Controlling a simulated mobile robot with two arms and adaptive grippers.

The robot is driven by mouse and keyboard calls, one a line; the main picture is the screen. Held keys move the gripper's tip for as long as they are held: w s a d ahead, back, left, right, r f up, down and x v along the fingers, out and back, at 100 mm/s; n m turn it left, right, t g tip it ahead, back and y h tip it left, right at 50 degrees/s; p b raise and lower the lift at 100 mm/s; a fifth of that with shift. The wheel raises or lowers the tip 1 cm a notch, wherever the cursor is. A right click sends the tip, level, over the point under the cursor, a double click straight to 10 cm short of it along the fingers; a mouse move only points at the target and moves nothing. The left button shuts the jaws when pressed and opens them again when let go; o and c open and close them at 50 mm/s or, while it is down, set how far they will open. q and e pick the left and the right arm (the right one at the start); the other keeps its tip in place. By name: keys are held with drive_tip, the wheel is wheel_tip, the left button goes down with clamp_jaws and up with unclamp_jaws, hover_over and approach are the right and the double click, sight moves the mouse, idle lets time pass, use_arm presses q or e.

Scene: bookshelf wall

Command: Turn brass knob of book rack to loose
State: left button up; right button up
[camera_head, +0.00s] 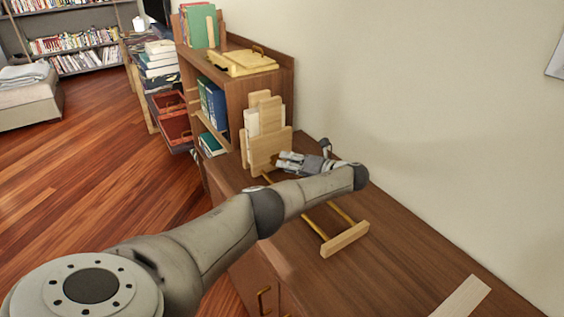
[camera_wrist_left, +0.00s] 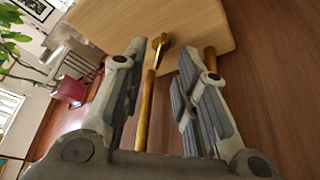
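The book rack stands on the brown cabinet top, with pale wooden end panels (camera_head: 345,238) and brass rods (camera_head: 315,228) between them. In the left wrist view, its wooden panel (camera_wrist_left: 150,18) is close ahead, and a brass knob (camera_wrist_left: 161,41) shows against the panel beside a brass rod (camera_wrist_left: 145,105). My left gripper (camera_head: 283,162) reaches over the rack near its far panel. In the wrist view the left gripper (camera_wrist_left: 157,65) is open, its fingers apart on either side of the knob and rod. Contact with the knob cannot be told. My right gripper is not in view.
A wooden shelf unit (camera_head: 285,85) with books and a yellow box (camera_head: 240,62) stands behind the rack. The wall (camera_head: 420,90) runs along the right. A pale board (camera_head: 462,298) lies at the lower right; the cabinet top between is clear.

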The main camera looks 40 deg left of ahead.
sight(275, 160)
use_arm(q)
drive_tip(key=x, duration=0.3)
drive_tip(key=shift+a, duration=0.2)
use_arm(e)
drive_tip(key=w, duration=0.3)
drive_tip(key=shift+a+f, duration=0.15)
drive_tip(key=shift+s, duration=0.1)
use_arm(q)
clamp_jaws()
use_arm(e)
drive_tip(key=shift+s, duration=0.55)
